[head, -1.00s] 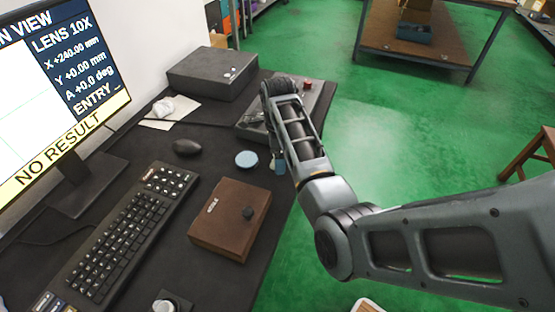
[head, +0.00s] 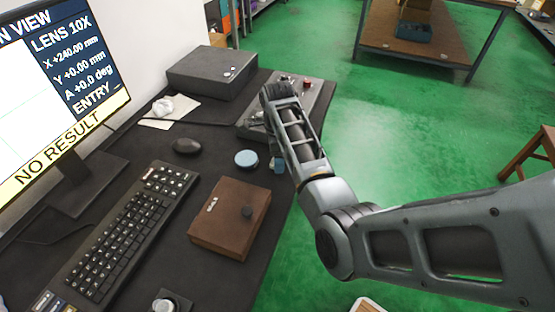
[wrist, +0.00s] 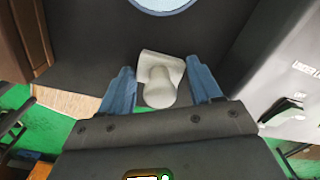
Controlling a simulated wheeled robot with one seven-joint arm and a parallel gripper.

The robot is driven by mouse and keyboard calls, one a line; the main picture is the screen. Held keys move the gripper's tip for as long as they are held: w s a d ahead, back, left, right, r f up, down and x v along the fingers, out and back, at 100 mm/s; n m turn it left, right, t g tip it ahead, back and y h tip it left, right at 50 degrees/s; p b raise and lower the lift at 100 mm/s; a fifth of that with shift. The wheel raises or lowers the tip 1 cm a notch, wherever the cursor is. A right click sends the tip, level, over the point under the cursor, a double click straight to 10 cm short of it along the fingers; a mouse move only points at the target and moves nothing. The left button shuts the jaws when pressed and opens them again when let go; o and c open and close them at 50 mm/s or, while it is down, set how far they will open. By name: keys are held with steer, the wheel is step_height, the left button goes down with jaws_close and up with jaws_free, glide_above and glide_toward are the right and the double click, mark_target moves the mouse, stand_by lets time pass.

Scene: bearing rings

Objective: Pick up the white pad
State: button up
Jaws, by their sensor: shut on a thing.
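The white pad (wrist: 163,80), a small off-white piece with a flat end and a rounded knob, sits between the two blue fingers of my gripper (wrist: 161,74) in the wrist view. The fingers press on its two sides, and my gripper is shut on it. In the head view my gripper (head: 277,163) is partly hidden by my arm, over the dark desk near its right edge. The pad cannot be made out there. Whether the pad touches the desk is unclear.
A light blue disc (head: 246,158) lies just left of my gripper. A brown box (head: 229,218) is nearer, a grey control box (head: 312,90) beyond. A mouse (head: 187,146), keyboard (head: 128,228) and monitor stand (head: 85,190) are left. Green floor is open to the right.

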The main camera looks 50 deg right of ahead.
steer(key=shift+r, duration=0.1)
steer(key=shift+r, duration=0.5)
step_height(320, 180, up, 3)
steer(key=shift+w+f, duration=0.1)
steer(key=s+d+r+p, duration=0.1)
steer(key=s+d+r, duration=0.6)
steer(key=s+d, duration=0.1)
steer(key=shift+s+d, duration=0.15)
steer(key=shift+s, duration=0.05)
